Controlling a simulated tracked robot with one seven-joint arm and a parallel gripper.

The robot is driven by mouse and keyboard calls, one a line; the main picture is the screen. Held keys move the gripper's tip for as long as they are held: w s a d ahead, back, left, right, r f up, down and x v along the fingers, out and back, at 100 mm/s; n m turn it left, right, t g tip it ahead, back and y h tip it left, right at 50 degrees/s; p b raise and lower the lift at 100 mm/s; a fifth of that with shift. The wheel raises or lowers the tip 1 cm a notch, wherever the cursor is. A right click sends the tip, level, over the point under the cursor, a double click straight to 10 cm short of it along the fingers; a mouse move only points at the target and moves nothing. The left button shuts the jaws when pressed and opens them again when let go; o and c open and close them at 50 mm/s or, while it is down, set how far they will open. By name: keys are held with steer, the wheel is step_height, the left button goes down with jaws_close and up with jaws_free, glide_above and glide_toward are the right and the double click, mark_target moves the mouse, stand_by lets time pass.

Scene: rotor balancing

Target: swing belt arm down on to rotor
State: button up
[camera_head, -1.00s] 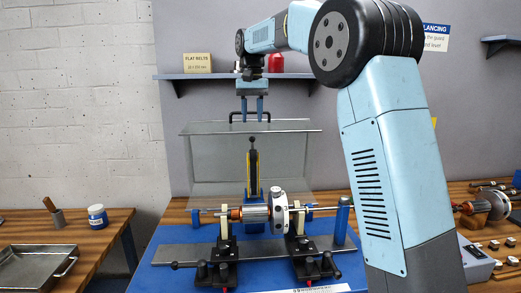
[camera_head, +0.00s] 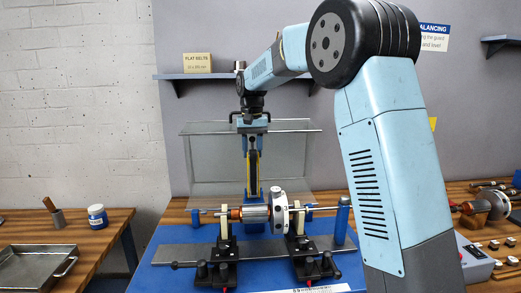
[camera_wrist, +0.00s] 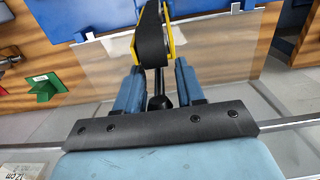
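The belt arm (camera_head: 254,172), yellow with a black belt, stands upright behind the rotor (camera_head: 256,213). The rotor is a silver cylinder with copper-coloured and white-disc parts, lying level across two black supports. My gripper (camera_head: 252,147) points down from above at the top of the belt arm. In the wrist view, its two blue fingers (camera_wrist: 158,88) are open, one on each side of the arm's black knob (camera_wrist: 158,102), with a gap visible on both sides. The yellow-edged belt arm (camera_wrist: 152,38) runs on beyond the fingertips. In the head view, my gripper hides the knob.
A clear guard (camera_head: 215,160) with a grey top edge stands raised around the belt arm, close to my gripper. The blue machine base (camera_head: 170,240) carries the supports. A shelf with a flat belts box (camera_head: 197,63) is above. A metal tray (camera_head: 35,268) lies at left.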

steer(key=shift+c, duration=0.4)
jaws_close()
